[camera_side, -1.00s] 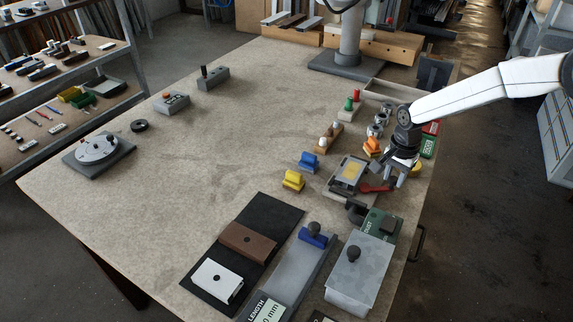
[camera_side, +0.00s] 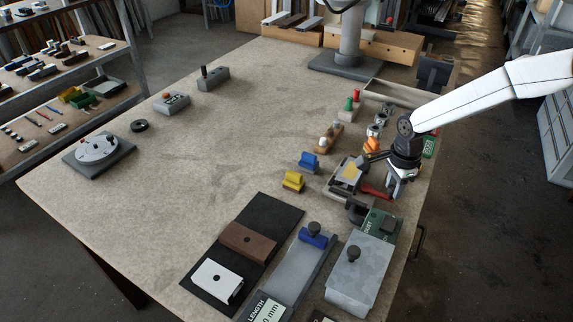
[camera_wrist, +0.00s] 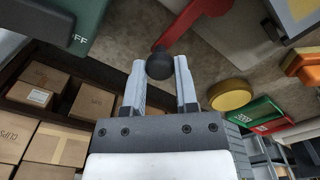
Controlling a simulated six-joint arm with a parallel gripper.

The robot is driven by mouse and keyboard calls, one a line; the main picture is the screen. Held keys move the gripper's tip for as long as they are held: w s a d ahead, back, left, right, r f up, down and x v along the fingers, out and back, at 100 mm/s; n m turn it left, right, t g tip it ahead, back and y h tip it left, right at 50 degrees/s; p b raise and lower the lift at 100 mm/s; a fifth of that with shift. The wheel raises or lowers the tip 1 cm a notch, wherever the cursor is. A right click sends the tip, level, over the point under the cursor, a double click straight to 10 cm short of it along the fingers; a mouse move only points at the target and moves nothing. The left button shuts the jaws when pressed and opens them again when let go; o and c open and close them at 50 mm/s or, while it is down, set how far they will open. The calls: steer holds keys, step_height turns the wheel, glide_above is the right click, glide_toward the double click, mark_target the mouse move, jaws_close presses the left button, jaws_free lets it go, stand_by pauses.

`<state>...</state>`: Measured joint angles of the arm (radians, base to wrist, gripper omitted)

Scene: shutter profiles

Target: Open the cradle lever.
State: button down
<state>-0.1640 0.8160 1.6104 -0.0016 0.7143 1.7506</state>
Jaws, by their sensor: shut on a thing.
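The cradle (camera_side: 347,175) is a grey block with a yellow top patch, right of the table's middle. Its red lever (camera_side: 374,191) sticks out to the right toward my gripper (camera_side: 391,186). In the wrist view the red lever arm (camera_wrist: 197,24) ends in a dark round knob (camera_wrist: 160,66). My gripper, also in the wrist view (camera_wrist: 160,72), has its two pale fingers on either side of this knob and is shut on it. In the side view the gripper hides the lever's end.
Blue (camera_side: 309,162) and yellow (camera_side: 293,181) blocks stand left of the cradle. An orange piece (camera_side: 371,145) is behind it. A green box (camera_side: 382,225) stands in front. The wrist view shows a yellow disc (camera_wrist: 230,95) nearby. The table's left half is mostly clear.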

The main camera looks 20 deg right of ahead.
steer(key=shift+c, duration=1.9)
jaws_free()
steer(key=shift+r, duration=0.1)
steer(key=shift+r, duration=3.8)
steer(key=shift+s, duration=0.1)
steer(key=shift+s+d+r+n, duration=0.15)
steer(key=shift+s+d+n, duration=0.1)
steer(key=shift+s+n, duration=0.15)
steer(key=s+d+n+t, duration=0.1)
steer(key=s+d+n, duration=0.1)
steer(key=s+n, duration=0.3)
steer(key=s+d+r+n, duration=0.1)
steer(key=s+d+n, duration=0.2)
steer(key=s+n, duration=0.3)
steer(key=s+d+n+t, duration=0.1)
steer(key=s+d+n, duration=0.1)
steer(key=s+n, duration=0.4)
steer(key=s, duration=0.3)
steer(key=shift+d+r+t, duration=0.15)
steer(key=shift+d+t, duration=0.15)
